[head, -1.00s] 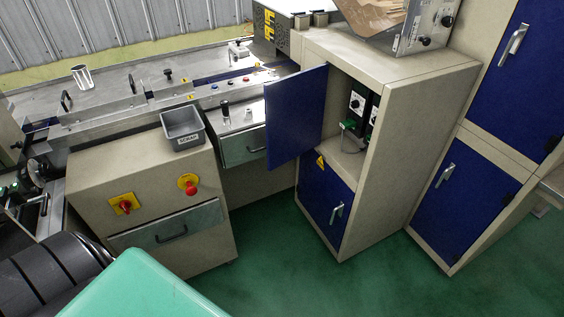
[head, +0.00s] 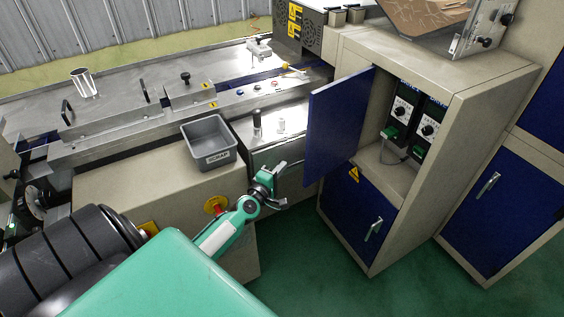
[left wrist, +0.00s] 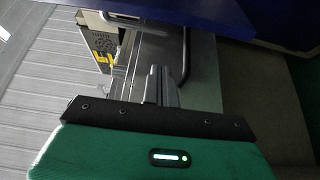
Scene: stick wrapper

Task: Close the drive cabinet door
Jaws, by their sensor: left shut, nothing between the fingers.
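The drive cabinet door (head: 337,124) is a dark blue panel standing open, swung out to the left of the cabinet (head: 445,125). Drive units with knobs (head: 417,119) show inside the open compartment. My left gripper (head: 281,183) is shut and empty, just left of the door's lower free edge and apart from it in the head view. In the left wrist view the shut fingers (left wrist: 158,85) point up the picture, and a blue panel (left wrist: 185,14) crosses the top. My right gripper is not in view.
A grey scrap bin (head: 209,143) sits on the beige machine left of my gripper. A drawer front with a handle is close to my left fingers. A lower blue door (head: 357,208) is closed. Green floor (head: 345,285) is clear in front.

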